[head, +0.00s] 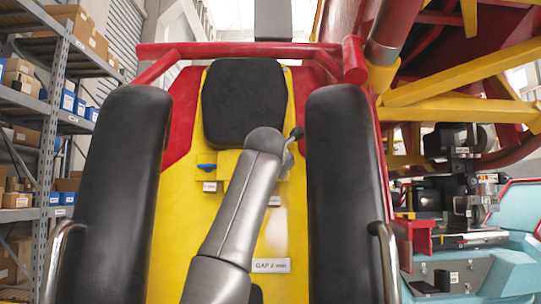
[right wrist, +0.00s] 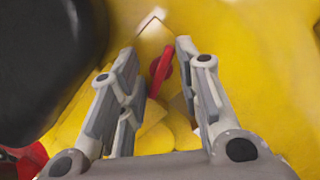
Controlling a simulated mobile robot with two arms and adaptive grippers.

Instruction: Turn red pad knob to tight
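The red knob (right wrist: 161,70) shows in the right wrist view as a narrow red handle, slightly tilted, on the yellow panel (right wrist: 240,60). My right gripper (right wrist: 156,52) is open, with one finger on each side of the knob and a visible gap on both sides. I cannot tell how close the fingertips are to the panel. In the head view my grey arm crosses the yellow panel (head: 180,235) and hides the red knob and most of the gripper. My left gripper is in neither view.
A blue knob (head: 206,167) sits left of my arm, above a small white label. A "GAP 2 mm" label (head: 271,265) is lower down. Black padded restraints (head: 118,190) (head: 345,190) flank the panel, and a black headrest (head: 245,100) is above. Shelves (head: 60,110) stand at left.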

